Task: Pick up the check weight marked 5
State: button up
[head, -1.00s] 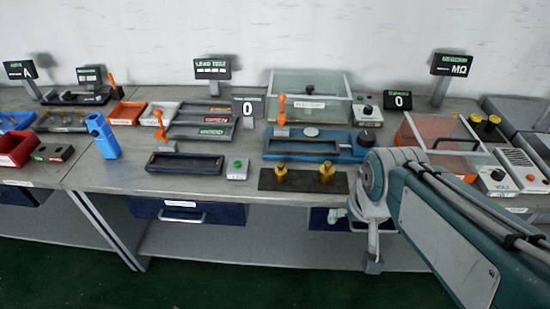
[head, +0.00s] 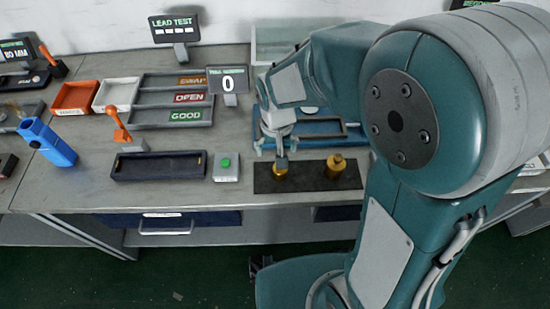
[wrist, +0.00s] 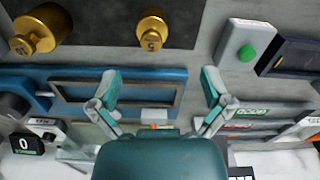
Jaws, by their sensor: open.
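Two brass check weights stand upright on a dark mat (head: 309,178) near the front edge of the bench. The left weight (head: 281,172) also shows in the wrist view as the smaller one (wrist: 152,30). The right weight (head: 337,166) shows there as the larger one (wrist: 40,32). My gripper (head: 278,145) is open and empty, above and just behind the left weight. In the wrist view my gripper (wrist: 160,92) has its fingers spread wide, with the left weight beyond them and not between them.
A grey box with a green button (head: 226,168) stands left of the mat, and a dark tray (head: 160,177) lies further left. A blue fixture (head: 345,141) is close behind the weights. My arm hides much of the right side of the bench.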

aim_at(280, 171)
notch_tip(280, 171, down, 4)
jog(key=shift+s+d+f, duration=0.1)
jog(key=shift+s, duration=0.05)
jog(key=f, duration=0.6)
jog(key=shift+w+d+f, duration=0.2)
jog(key=shift+w+d, duration=0.05)
jog(key=shift+d, duration=0.05)
grip_shut()
